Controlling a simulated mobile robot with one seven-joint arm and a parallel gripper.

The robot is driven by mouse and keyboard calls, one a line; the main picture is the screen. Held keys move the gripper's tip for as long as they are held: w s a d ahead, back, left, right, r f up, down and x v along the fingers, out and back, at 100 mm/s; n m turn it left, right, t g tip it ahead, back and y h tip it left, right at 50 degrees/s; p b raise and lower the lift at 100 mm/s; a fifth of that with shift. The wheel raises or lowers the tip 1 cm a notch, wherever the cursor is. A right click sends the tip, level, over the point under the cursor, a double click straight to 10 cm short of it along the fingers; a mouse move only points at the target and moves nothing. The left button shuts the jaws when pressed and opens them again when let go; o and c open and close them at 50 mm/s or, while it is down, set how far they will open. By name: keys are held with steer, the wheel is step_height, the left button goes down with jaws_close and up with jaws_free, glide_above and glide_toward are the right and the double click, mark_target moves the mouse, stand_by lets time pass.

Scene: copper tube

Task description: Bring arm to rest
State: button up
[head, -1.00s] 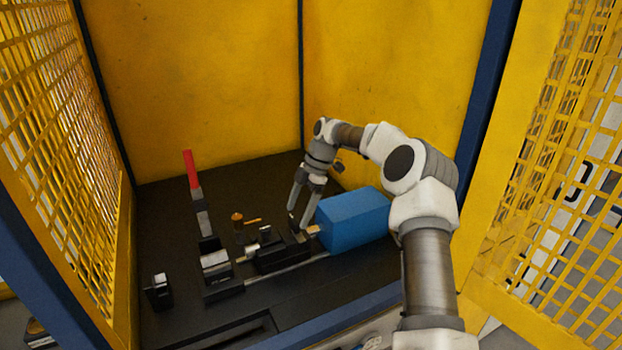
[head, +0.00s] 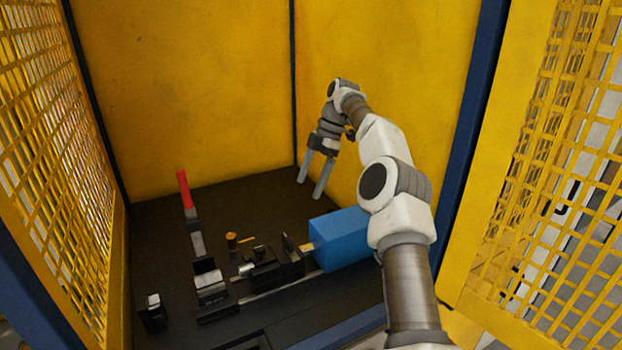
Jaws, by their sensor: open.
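My gripper (head: 309,190) is open, with its two fingers apart and pointing down. Nothing shows between them. It hangs in the air above the dark table (head: 160,230), behind and above the blue block (head: 340,240). My arm reaches in from the lower right, bends up and over, and passes in front of the block's right end. A small copper-coloured piece (head: 232,241) stands on the table left of centre, with a short orange-brown bit (head: 247,239) beside it. I cannot tell which of these is the copper tube.
A machine with black clamps (head: 278,268) and a rail lies left of the blue block. A red-handled lever (head: 184,190) stands up at its left. Yellow walls (head: 190,90) close the back, and yellow mesh panels (head: 40,150) flank both sides. The table's back left is clear.

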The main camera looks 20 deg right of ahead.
steer(key=s+a+r+m+t+h, duration=0.35)
steer(key=s+a+r+m, duration=0.35)
steer(key=s+a+r, duration=0.5)
steer(key=s+d+f+m+t, duration=0.1)
steer(key=s+m, duration=0.5)
steer(key=s, duration=0.8)
steer(key=s+d+f+m+t, duration=0.2)
steer(key=s+m, duration=0.5)
steer(key=s, duration=0.7)
step_height(320, 180, down, 2)
steer(key=shift+s+d+f+h, duration=0.2)
steer(key=shift+d+h, duration=0.25)
steer(key=shift+d, duration=0.45)
